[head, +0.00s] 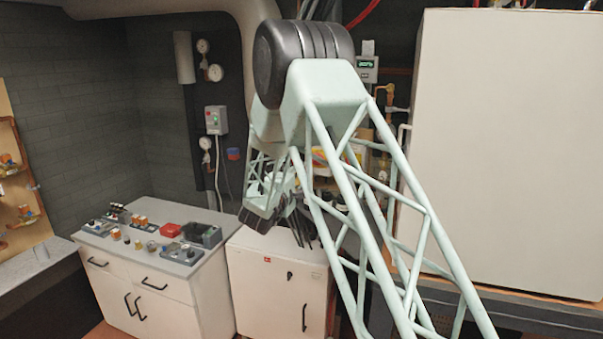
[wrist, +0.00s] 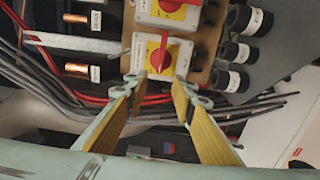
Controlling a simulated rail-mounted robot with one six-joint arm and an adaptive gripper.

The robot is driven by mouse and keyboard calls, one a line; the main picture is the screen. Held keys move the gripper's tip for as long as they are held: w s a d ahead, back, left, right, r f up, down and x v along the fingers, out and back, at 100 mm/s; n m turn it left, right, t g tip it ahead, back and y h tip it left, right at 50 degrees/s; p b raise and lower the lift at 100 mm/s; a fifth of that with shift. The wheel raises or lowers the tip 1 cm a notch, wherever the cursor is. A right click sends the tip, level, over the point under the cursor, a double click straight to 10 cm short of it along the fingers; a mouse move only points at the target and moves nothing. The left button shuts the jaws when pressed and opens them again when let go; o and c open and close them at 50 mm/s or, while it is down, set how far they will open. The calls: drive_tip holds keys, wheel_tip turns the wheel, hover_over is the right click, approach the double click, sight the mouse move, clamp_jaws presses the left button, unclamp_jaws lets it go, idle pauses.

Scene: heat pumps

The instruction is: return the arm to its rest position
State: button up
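My gripper (wrist: 160,92) shows in the wrist view with its two yellow-padded fingers spread apart and nothing between them. Beyond the fingertips is a yellow plate with a red rotary switch (wrist: 160,57), and a second red switch (wrist: 172,6) sits above it. I cannot tell whether the fingertips touch the lower switch box. In the head view my pale green lattice arm (head: 385,215) reaches up from the lower right to a dark joint and bends down behind it. The gripper end is mostly hidden there, near the top of the low white cabinet.
A large white cabinet (head: 510,140) stands at the right. A low white cabinet (head: 277,280) stands mid-frame. Cables (wrist: 60,90) and black capped pipes (wrist: 235,50) surround the switches in the wrist view.

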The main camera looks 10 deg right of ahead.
idle(0.4)
drive_tip(key=s+a+r+m+g+y+b, duration=0.1)
drive_tip(key=s+r+m+y+b, duration=0.2)
drive_tip(key=s, duration=0.4)
drive_tip(key=s+a+r+g+y+b, duration=0.1)
drive_tip(key=s+r+y+b, duration=0.25)
drive_tip(key=s+b, duration=0.2)
drive_tip(key=s+f+m+g+y+b, duration=0.3)
drive_tip(key=s+b, duration=0.1)
drive_tip(key=s, duration=1.4)
drive_tip(key=s+d+f+m+g+b, duration=0.2)
drive_tip(key=s+f, duration=0.3)
drive_tip(key=s, duration=1.1)
drive_tip(key=s+d+f+m+g+h+b, duration=0.1)
drive_tip(key=s+d+f+b, duration=0.3)
drive_tip(key=s, duration=1.1)
drive_tip(key=s+d+f+m+g+b, duration=0.3)
drive_tip(key=s+f, duration=0.4)
drive_tip(key=s, duration=0.9)
drive_tip(key=shift+s+f+m+g+b, duration=0.3)
drive_tip(key=shift+m+g, duration=0.1)
drive_tip(key=shift+g, duration=0.1)
drive_tip(key=shift+w, duration=0.1)
